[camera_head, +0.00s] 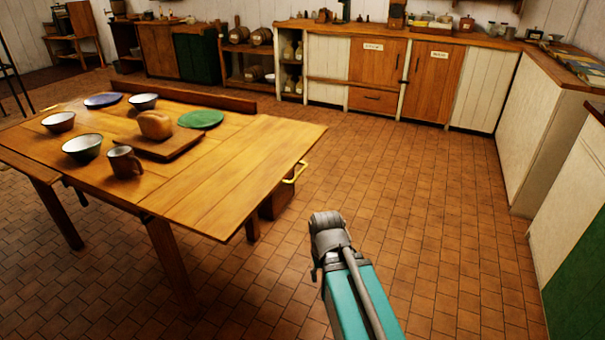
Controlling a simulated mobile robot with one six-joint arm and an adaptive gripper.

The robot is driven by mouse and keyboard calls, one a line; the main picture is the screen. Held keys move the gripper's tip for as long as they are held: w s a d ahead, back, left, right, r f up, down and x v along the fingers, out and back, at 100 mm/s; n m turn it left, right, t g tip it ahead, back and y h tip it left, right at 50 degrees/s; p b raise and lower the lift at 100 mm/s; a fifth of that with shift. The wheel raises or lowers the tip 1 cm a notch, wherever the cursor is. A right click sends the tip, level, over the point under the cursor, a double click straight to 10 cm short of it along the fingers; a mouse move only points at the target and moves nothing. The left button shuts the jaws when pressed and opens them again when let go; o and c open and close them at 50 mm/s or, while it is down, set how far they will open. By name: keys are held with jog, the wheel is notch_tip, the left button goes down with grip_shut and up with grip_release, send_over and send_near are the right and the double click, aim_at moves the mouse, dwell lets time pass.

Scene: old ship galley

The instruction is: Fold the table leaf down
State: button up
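The wooden table (100,180) stands at the left. Its leaf (245,175) is at the right end, raised and about level with the rest of the top. A yellow handle (295,172) sits at the leaf's right edge. The leaf's surface is bare. My teal arm with a grey joint at its end rises from the bottom of the picture, to the right of the leaf and apart from it in the picture. No gripper fingers show.
Tiled floor (410,190) is clear right of the table. Cabinets (430,80) line the back and right.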

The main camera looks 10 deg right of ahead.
jog(key=shift+w, duration=0.15)
jog(key=m+t+y+p, duration=0.2)
jog(key=m+t+y, duration=0.6)
jog(key=y, duration=0.5)
send_near(300, 172)
jog(key=s+d+t, duration=0.1)
jog(key=s+d, duration=0.2)
jog(key=shift+a+f+n, duration=0.15)
jog(key=shift+n, duration=0.25)
jog(key=shift+w, duration=0.1)
jog(key=b+x, duration=0.2)
jog(key=x, duration=1.1)
jog(key=shift+w+a+f+b, duration=0.1)
jog(key=shift+w+a+b, duration=0.15)
jog(key=shift+a+b, duration=0.05)
